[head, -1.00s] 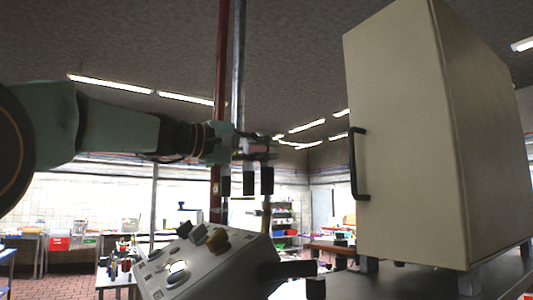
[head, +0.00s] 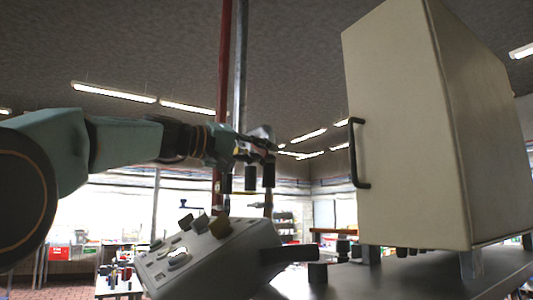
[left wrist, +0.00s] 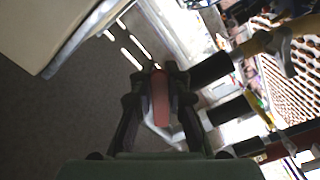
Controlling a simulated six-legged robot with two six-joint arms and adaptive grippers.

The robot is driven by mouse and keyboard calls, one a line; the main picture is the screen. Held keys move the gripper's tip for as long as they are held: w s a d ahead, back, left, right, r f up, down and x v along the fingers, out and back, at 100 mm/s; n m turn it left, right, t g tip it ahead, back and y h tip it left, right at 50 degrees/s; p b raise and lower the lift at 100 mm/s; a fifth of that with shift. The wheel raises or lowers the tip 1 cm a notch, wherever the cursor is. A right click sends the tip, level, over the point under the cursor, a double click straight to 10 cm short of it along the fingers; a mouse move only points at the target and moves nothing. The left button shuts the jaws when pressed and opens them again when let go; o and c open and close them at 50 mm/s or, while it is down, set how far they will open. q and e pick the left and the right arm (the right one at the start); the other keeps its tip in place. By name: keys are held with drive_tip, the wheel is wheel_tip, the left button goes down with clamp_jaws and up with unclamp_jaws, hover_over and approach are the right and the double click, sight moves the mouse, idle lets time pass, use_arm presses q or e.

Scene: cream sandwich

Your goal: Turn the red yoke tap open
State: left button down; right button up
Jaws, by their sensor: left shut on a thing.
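The red yoke tap (left wrist: 160,97) shows in the left wrist view as a narrow red piece between the two dark fingers of my left gripper (left wrist: 152,92). The fingers are shut on it. In the head view my left gripper (head: 258,147) reaches in from the left and closes at the tap, in front of the upright pipes. The fingers hide most of the tap there, so its exact angle is hard to tell. A pale fitting shows just above the fingers. My right gripper is not in view.
Several black cylinders (head: 250,178) hang just below the tap. A red pipe (head: 224,70) and a grey pipe (head: 240,70) rise behind it. A white control box (head: 215,255) with knobs stands below. A large beige cabinet (head: 405,130) stands at the right.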

use_arm(q)
drive_tip(key=shift+a+r, duration=0.2)
drive_tip(key=shift+r, duration=0.25)
drive_tip(key=c, duration=1.6)
unclamp_jaws()
drive_tip(key=o, duration=0.3)
drive_tip(key=shift+a+f, duration=0.25)
drive_tip(key=shift+s, duration=0.1)
drive_tip(key=shift+d, duration=0.25)
drive_tip(key=shift+a, duration=0.15)
drive_tip(key=v, duration=1.2)
drive_tip(key=shift+a, duration=0.1)
